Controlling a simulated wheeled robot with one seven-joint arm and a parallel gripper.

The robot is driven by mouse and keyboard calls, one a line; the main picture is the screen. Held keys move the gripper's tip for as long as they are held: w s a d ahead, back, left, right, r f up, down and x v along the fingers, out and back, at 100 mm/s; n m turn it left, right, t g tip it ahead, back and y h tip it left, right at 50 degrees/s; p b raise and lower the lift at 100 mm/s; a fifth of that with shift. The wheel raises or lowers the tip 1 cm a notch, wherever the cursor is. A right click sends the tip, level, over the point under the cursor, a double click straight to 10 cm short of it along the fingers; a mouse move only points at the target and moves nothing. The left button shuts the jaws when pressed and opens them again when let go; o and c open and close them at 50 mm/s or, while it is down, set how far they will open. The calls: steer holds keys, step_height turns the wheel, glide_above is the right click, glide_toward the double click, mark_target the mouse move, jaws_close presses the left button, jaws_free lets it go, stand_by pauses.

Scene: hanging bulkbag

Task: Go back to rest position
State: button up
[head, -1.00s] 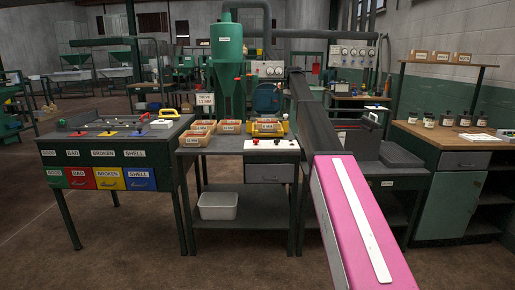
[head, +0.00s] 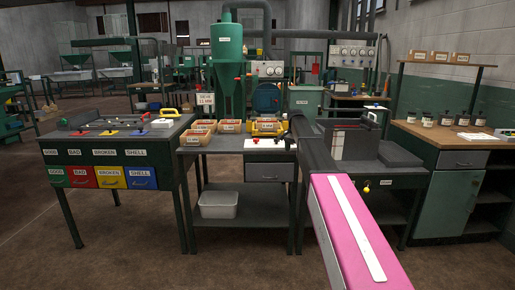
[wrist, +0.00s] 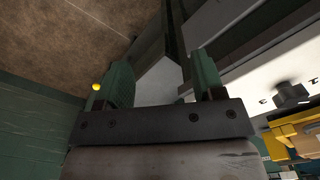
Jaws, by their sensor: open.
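My gripper (wrist: 163,78) shows in the wrist view with its two green fingers apart and nothing seen between them. Its tips point toward a pale surface and the brown floor. In the head view my pink and dark arm reaches from the lower right to the workbench (head: 238,145), and the gripper itself cannot be made out there. A small yellow knob (head: 367,188) sits at the front of the right-hand bench; a yellow ball, perhaps the same knob, shows left of the fingers in the wrist view (wrist: 96,86).
A sorting table (head: 105,155) with coloured drawers stands left. Wooden trays (head: 230,126) and a yellow-framed device (head: 267,127) lie on the middle bench, close to my arm. A dark box machine (head: 352,141) stands right of the arm. Open floor lies in front.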

steer(key=s+f+n, duration=0.2)
steer(key=s+f, duration=0.7)
steer(key=s, duration=0.5)
steer(key=s+f+n, duration=0.3)
steer(key=s+f, duration=0.6)
steer(key=s, duration=0.6)
steer(key=s+f+n, duration=0.2)
steer(key=s+f, duration=0.7)
steer(key=s, duration=0.6)
steer(key=shift+s+f+n, duration=0.2)
steer(key=shift+f+n, duration=0.15)
steer(key=shift+n, duration=0.05)
